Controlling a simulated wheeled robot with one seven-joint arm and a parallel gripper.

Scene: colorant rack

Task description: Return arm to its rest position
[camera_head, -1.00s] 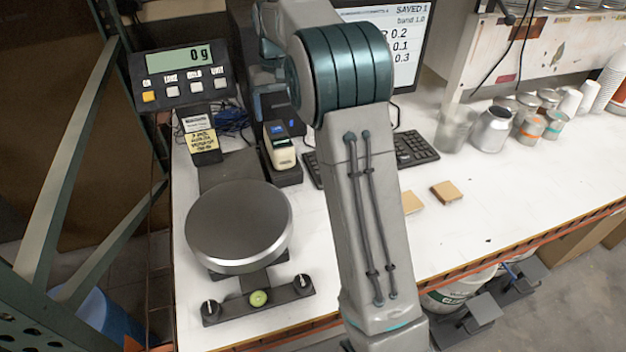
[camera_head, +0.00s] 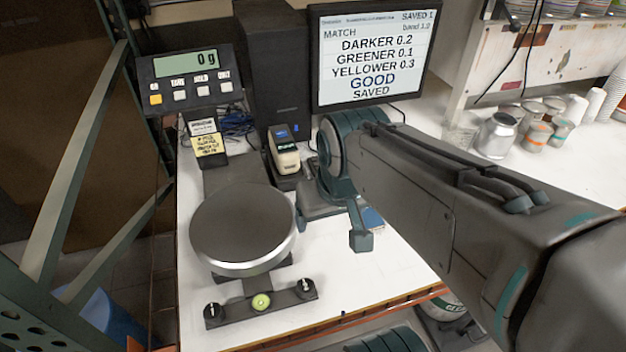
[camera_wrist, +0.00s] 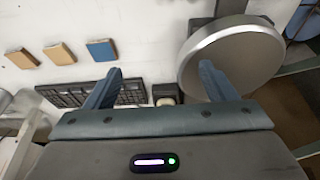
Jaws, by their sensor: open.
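My gripper (camera_head: 331,228) hangs over the white table, to the right of the scale pan in the head view. In the wrist view my gripper (camera_wrist: 161,70) has its two blue fingers wide apart, with nothing between them. My arm reaches in from the lower right of the head view and bends down at a teal joint. The round scale pan (camera_head: 243,222) is empty, and its display (camera_head: 186,63) reads 0 g. The pan also shows in the wrist view (camera_wrist: 235,58), close by the right finger.
A monitor (camera_head: 368,60) reads GOOD, SAVED. A handheld device (camera_head: 284,152) stands behind my gripper. A blue tile (camera_wrist: 101,49) and two tan tiles (camera_wrist: 60,53) lie near the keyboard (camera_wrist: 70,96). Cans (camera_head: 497,136) and cups stand at the back right.

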